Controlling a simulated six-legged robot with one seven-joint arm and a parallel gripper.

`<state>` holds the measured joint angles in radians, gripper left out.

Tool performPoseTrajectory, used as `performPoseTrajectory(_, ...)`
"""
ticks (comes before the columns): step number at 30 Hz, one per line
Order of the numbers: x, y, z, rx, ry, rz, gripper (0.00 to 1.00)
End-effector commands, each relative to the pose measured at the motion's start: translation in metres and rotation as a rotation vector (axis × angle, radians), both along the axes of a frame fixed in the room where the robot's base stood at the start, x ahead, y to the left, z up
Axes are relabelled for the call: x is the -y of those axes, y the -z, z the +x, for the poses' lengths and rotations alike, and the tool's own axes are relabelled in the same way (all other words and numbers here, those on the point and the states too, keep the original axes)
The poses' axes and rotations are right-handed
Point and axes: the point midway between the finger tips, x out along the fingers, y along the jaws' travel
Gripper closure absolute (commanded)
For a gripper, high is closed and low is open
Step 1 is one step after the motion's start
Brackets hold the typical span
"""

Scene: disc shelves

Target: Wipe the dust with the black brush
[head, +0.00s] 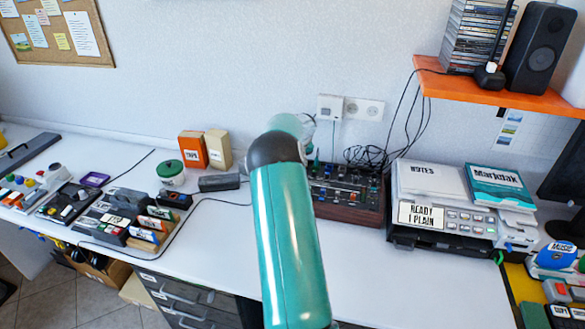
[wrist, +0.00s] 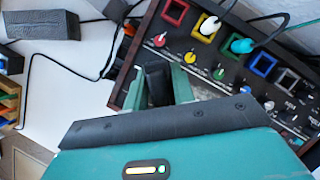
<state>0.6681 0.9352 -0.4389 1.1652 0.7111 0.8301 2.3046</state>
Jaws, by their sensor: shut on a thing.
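My gripper (wrist: 158,88) shows in the wrist view with green fingers closed around a dark, blocky piece, which looks like the black brush (wrist: 157,80). It is over the left edge of a wood-framed control panel (wrist: 125,82) with coloured knobs and sockets. A pale greyish patch (wrist: 203,90) on the panel beside the fingers may be dust; I cannot tell for sure. Whether the brush touches the panel is hidden. In the head view my arm covers the gripper and brush, and the panel (head: 347,214) shows to the right of the arm.
Cables (head: 370,157) lie behind the panel. A printer-like device (head: 440,237) with papers stands to its right. A grey block (head: 219,182) and boxes (head: 192,152) are to the left. An orange shelf (head: 500,92) overhangs at right. The white desk's front middle (head: 390,285) is clear.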

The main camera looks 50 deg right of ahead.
Motion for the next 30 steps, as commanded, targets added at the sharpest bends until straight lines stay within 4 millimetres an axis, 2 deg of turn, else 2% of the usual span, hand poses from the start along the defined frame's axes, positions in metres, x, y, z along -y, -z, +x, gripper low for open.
performPoseTrajectory(5,0.0,-0.016,0.0,0.001,-0.001,-0.002,0.93)
performPoseTrajectory(17,0.0,-0.021,0.0,0.0,-0.001,-0.002,0.93)
performPoseTrajectory(25,0.0,-0.044,0.001,0.002,-0.001,-0.004,0.93)
performPoseTrajectory(30,0.0,-0.049,0.0,0.001,-0.001,-0.002,0.93)
